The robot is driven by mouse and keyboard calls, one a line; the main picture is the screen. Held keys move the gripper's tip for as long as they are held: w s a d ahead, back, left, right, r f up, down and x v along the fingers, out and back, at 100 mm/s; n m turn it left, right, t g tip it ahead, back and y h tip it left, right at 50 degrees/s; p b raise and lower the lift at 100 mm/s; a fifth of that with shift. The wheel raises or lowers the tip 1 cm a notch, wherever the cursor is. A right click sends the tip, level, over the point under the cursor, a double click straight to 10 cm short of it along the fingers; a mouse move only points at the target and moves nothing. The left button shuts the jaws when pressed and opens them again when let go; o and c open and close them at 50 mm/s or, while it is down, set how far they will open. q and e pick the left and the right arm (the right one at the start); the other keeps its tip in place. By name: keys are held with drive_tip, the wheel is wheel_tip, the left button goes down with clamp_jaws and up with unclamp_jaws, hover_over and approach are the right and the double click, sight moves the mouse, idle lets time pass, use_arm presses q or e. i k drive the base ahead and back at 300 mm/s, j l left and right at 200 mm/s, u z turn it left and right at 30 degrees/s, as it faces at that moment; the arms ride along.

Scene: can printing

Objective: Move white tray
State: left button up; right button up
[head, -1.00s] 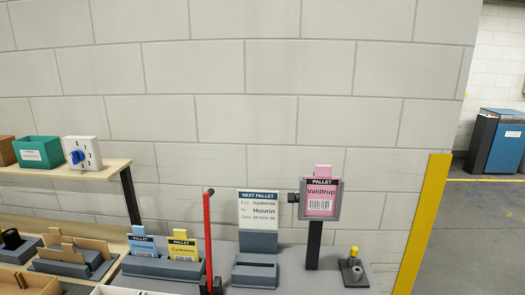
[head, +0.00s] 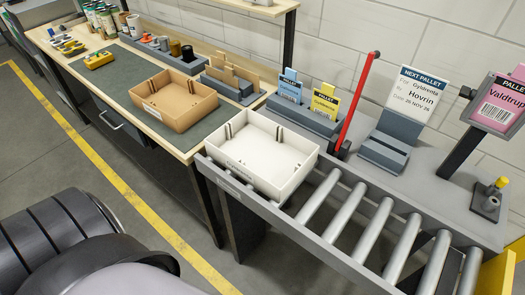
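The white tray (head: 288,189) sits at the left end of the roller conveyor, close to the workbench edge. It is open-topped, with dividers along its inner walls and a label on its front side that I cannot read clearly. It looks empty. Neither gripper shows in the head view. Only a dark rounded part, probably mine, shows at the bottom left.
A brown tray (head: 158,118) stands on the workbench mat (head: 122,93), left of the white tray. The conveyor rollers (head: 361,218) to the right are bare. A red upright bar (head: 357,100) and card holders (head: 308,119) stand behind. Open floor with a yellow line lies in front.

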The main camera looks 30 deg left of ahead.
sight(270, 156)
drive_tip(key=k+j, duration=0.1)
drive_tip(key=j, duration=0.3)
drive_tip(key=k+j, duration=0.1)
drive_tip(key=j, duration=0.3)
drive_tip(key=k+j, duration=0.1)
drive_tip(key=j, duration=0.3)
drive_tip(key=k+j+z, duration=0.1)
drive_tip(key=j, duration=0.3)
